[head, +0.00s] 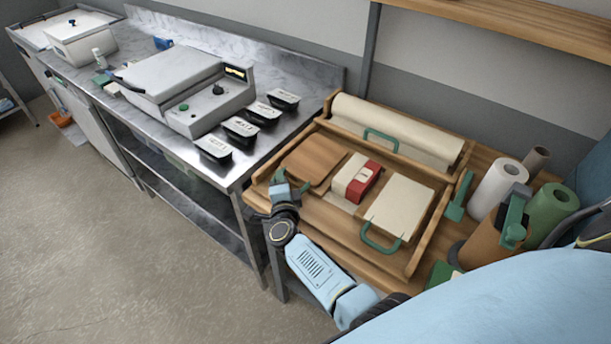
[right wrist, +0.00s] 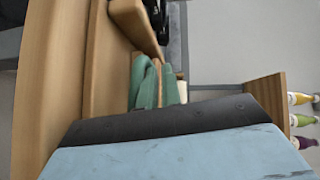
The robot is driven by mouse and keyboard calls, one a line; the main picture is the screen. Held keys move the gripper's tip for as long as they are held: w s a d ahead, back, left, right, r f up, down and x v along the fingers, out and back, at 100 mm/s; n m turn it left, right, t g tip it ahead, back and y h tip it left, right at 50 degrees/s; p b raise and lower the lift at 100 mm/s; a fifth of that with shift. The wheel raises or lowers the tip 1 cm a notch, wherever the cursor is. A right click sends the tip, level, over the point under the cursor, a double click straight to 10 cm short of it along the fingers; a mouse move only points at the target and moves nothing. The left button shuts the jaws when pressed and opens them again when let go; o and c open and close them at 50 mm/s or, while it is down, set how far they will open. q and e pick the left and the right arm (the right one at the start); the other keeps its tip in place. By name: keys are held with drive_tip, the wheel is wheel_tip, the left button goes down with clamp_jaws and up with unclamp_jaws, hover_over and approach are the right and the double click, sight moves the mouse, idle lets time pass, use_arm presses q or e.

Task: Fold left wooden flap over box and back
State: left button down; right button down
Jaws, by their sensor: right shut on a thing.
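The left wooden flap (head: 313,161) is a brown board lying flat at the left of the wooden tray frame (head: 345,234). The box (head: 357,178), white with a red band, lies in the middle, right of the flap and apart from my gripper. A cream flap (head: 400,205) with a green handle (head: 379,239) lies right of the box. My right gripper (head: 279,181) is at the left flap's outer edge, shut on its green handle; its fingers are hard to make out. The right wrist view shows a green handle (right wrist: 145,82) just ahead of the gripper. My left gripper is not in view.
A paper roll (head: 398,130) lies along the back of the station. White (head: 497,188) and green (head: 551,210) rolls stand at the right. A steel counter (head: 180,120) with several black-based containers (head: 240,129) and a grey machine (head: 190,90) adjoins at the left.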

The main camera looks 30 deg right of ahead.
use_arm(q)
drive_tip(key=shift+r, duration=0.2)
use_arm(e)
drive_tip(key=shift+w+a+r, duration=0.4)
drive_tip(key=shift+w+a, duration=0.05)
drive_tip(key=shift+w, duration=0.05)
drive_tip(key=shift+w+a, duration=0.1)
